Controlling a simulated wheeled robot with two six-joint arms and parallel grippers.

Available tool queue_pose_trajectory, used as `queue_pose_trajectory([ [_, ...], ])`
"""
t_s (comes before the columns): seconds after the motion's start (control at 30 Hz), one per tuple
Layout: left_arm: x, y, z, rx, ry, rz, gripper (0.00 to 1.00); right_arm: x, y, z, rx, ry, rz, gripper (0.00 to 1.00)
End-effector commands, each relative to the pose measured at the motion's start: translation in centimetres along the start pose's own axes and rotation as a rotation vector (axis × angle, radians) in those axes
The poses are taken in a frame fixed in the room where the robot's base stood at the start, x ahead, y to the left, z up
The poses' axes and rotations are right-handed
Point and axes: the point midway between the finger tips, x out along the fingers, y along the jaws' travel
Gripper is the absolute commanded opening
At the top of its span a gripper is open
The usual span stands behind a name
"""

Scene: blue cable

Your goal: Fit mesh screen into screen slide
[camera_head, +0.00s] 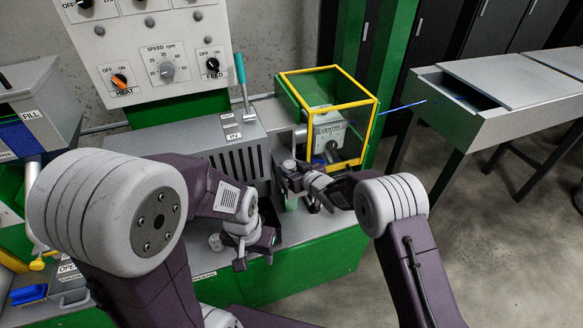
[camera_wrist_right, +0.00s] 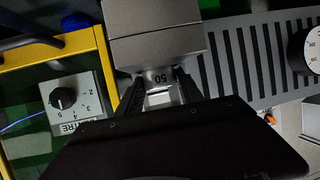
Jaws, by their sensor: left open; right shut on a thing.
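My right gripper (camera_head: 291,172) is at the front of the machine, beside the yellow-framed guard. In the right wrist view (camera_wrist_right: 160,90) its fingers are shut on a small light grey tab marked "50" (camera_wrist_right: 162,79), which appears to belong to the mesh screen. The mesh is not visible. The tab lies against the edge of a grey block (camera_wrist_right: 152,35), which may house the screen slide; I cannot tell how far the screen is inside. My left gripper (camera_head: 252,254) is open and empty, low in front of the machine.
A slotted grey housing (camera_head: 228,145) with a teal-handled lever (camera_head: 241,76) stands left of my right gripper. The yellow-framed guard (camera_head: 318,112) is close on its right, with a dial box (camera_wrist_right: 68,102) inside. A control panel (camera_head: 155,55) rises behind.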

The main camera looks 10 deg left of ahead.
Motion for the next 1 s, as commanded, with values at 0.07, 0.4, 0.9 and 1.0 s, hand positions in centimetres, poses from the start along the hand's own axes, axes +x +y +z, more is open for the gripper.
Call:
queue_pose_trajectory([
  [0.07,0.0,0.0,0.0,0.000,0.000,0.000,0.51,0.0,0.0,-0.1,0.000,0.001,0.000,0.57],
  [0.4,0.0,0.0,0.0,0.000,0.000,0.000,0.51,0.0,0.0,0.0,0.000,-0.001,0.000,0.69],
  [0.9,0.1,0.0,0.0,0.000,0.000,0.000,0.51,-7.4,0.1,-0.1,0.001,0.000,0.002,0.69],
  [1.0,0.1,0.0,0.0,0.000,0.000,0.000,0.51,-8.6,0.0,0.0,0.001,0.000,0.001,0.69],
])
